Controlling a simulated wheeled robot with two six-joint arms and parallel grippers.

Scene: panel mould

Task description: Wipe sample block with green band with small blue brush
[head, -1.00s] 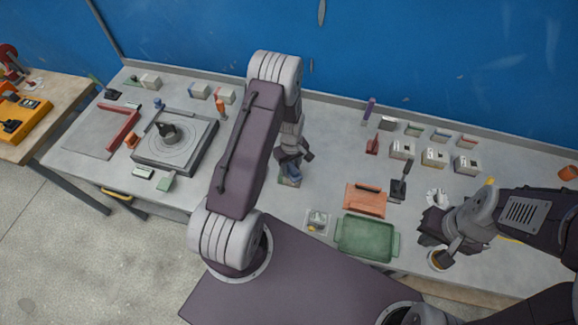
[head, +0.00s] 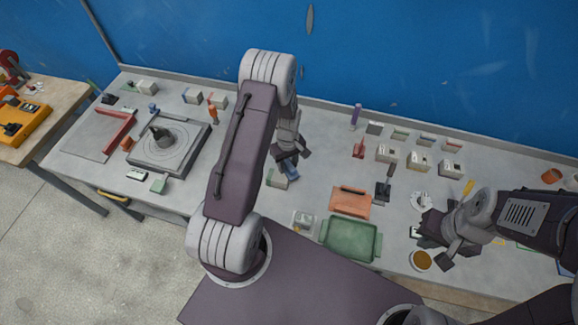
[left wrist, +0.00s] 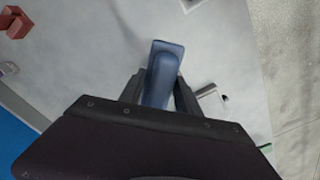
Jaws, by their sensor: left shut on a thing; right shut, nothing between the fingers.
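My left gripper (head: 288,162) is shut on the small blue brush (left wrist: 163,70), which fills the space between its fingers in the left wrist view. The brush also shows under the gripper in the head view (head: 292,175). A small pale block with green on it (head: 277,180), seemingly the sample block with green band, lies on the table just left of the brush. I cannot tell whether brush and block touch. A pale block (left wrist: 211,98) is partly hidden by a finger in the left wrist view. My right gripper (head: 436,234) is shut and empty at the right.
A green tray (head: 350,240), an orange-brown box (head: 350,202) and a small clear dish (head: 303,222) stand in front. A turntable plate (head: 170,143) is at the left. Several blocks stand at the back right. A round amber dish (head: 421,261) is by my right gripper.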

